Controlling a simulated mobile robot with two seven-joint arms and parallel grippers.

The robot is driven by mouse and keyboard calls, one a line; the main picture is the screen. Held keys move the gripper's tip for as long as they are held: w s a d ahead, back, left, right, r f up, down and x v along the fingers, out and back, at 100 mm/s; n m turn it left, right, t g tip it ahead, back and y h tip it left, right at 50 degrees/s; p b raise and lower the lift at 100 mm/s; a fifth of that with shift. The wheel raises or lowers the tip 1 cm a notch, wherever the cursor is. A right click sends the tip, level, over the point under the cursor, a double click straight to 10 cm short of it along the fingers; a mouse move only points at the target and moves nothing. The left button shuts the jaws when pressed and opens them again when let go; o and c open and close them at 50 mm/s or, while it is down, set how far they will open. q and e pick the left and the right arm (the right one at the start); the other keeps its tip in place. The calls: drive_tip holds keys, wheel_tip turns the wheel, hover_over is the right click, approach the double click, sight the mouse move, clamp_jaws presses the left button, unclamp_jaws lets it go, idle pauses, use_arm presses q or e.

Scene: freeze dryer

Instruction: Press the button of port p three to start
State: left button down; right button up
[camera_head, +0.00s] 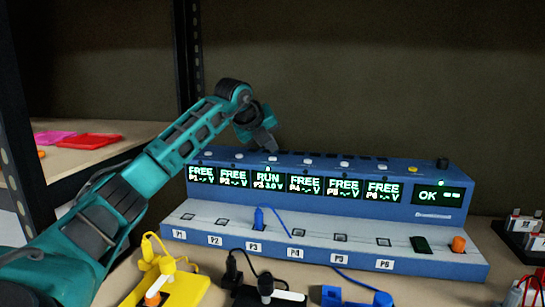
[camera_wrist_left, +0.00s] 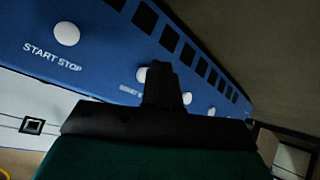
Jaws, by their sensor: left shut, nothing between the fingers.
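The blue and white device (camera_head: 340,215) stands on the bench with ports P1 to P6. The P3 display (camera_head: 266,177) reads RUN and 3.0 V; the other port displays read FREE. A blue plug (camera_head: 258,217) stands in port P3. My left gripper (camera_head: 270,150) is shut and empty, its tips at the top panel above the P3 display; the button there is hidden behind it. In the left wrist view the shut fingers (camera_wrist_left: 163,75) overlap a white button (camera_wrist_left: 140,76); I cannot tell whether they touch it. My right gripper is not in view.
A yellow device (camera_head: 182,288), a black device (camera_head: 265,297) and a blue device (camera_head: 350,301) lie in front. A lit OK display (camera_head: 437,195) is at the device's right end. Shelf posts (camera_head: 187,60) stand behind my left arm. Pink and red trays (camera_head: 90,141) lie on the left shelf.

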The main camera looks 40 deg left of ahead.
sight(270, 158)
use_arm(q)
wheel_tip(270, 158, up, 6)
drive_tip(key=p, duration=0.6)
idle(0.7)
